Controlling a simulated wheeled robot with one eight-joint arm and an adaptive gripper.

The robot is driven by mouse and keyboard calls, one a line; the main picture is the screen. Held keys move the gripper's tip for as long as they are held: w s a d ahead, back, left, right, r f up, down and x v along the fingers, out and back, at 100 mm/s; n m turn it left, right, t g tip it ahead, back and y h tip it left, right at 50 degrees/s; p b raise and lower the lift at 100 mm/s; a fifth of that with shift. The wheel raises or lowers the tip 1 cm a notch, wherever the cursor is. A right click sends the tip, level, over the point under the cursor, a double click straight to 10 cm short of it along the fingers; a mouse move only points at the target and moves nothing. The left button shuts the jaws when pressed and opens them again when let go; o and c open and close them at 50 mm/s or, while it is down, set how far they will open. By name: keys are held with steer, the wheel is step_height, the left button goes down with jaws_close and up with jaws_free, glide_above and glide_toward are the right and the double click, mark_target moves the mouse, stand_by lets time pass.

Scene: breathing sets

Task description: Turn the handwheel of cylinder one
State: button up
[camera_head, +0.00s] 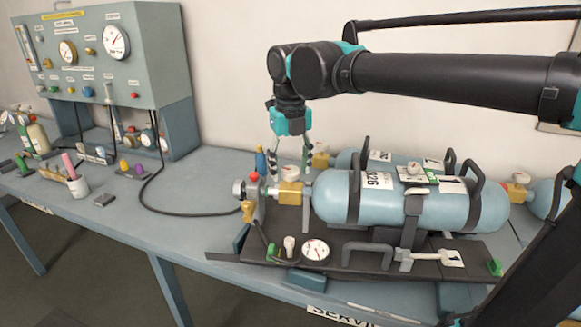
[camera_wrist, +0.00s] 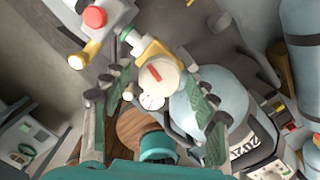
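The front blue-grey cylinder (camera_head: 345,197) lies on its side on a dark backplate (camera_head: 340,255), with a brass valve block (camera_head: 290,193) at its left end. A small white round knob with a red mark, apparently the handwheel (camera_head: 291,172), sits on top of the brass block. It also shows in the wrist view (camera_wrist: 162,76), between my fingers. My gripper (camera_head: 290,158) points down just above the knob. In the wrist view my gripper (camera_wrist: 155,80) has its fingers apart, one on each side of the knob. I cannot tell whether either finger touches it.
A second cylinder (camera_head: 345,158) lies behind the first, with its own valve (camera_head: 320,157). A red knob (camera_head: 254,177) and fittings stand left of the brass block. A gauge (camera_head: 315,250) lies in front. A gauge panel (camera_head: 90,55) stands at the back left.

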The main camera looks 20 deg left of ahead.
mark_target(291, 172)
step_height(291, 172, up, 12)
steer(key=s, duration=0.1)
steer(key=shift+d, duration=0.15)
stand_by(0.6)
